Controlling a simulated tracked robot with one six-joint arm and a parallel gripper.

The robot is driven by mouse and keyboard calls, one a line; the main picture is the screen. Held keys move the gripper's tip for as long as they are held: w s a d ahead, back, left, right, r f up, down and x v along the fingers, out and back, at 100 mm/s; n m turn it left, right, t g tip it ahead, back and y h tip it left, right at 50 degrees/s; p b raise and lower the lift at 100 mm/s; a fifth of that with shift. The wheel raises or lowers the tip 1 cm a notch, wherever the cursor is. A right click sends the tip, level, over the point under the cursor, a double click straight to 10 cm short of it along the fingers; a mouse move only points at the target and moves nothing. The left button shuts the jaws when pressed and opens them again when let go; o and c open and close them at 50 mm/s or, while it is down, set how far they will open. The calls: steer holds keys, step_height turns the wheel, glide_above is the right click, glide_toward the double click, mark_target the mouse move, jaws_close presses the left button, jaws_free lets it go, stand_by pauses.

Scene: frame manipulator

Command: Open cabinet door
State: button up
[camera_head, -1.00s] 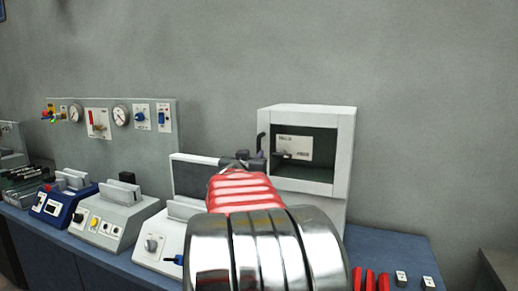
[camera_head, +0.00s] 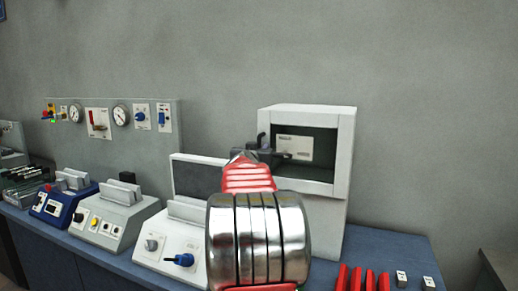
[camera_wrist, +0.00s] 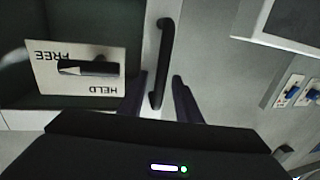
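The cabinet (camera_head: 347,150) is a white box on the bench, its door side facing me. Its front frame surrounds a dark recess with a pale label plate (camera_head: 295,147). In the wrist view the plate (camera_wrist: 108,82) reads FREE and HELD upside down, with a dark lever (camera_wrist: 88,68) across it. A black bar handle (camera_wrist: 165,42) is on the pale frame beside the recess; its top shows in the head view (camera_head: 261,140). My gripper (camera_wrist: 159,78) is open. Its fingers appear on either side of the handle's lower part in the wrist view; contact is not visible.
White, grey and blue instruments (camera_head: 118,212) line the bench to the left, before an upright gauge panel (camera_head: 150,140). Red items (camera_head: 370,280) and small switches (camera_head: 402,279) are at the front right. A grey wall is behind the cabinet.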

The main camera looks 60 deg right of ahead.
steer(key=shift+c, duration=0.7)
jaws_close()
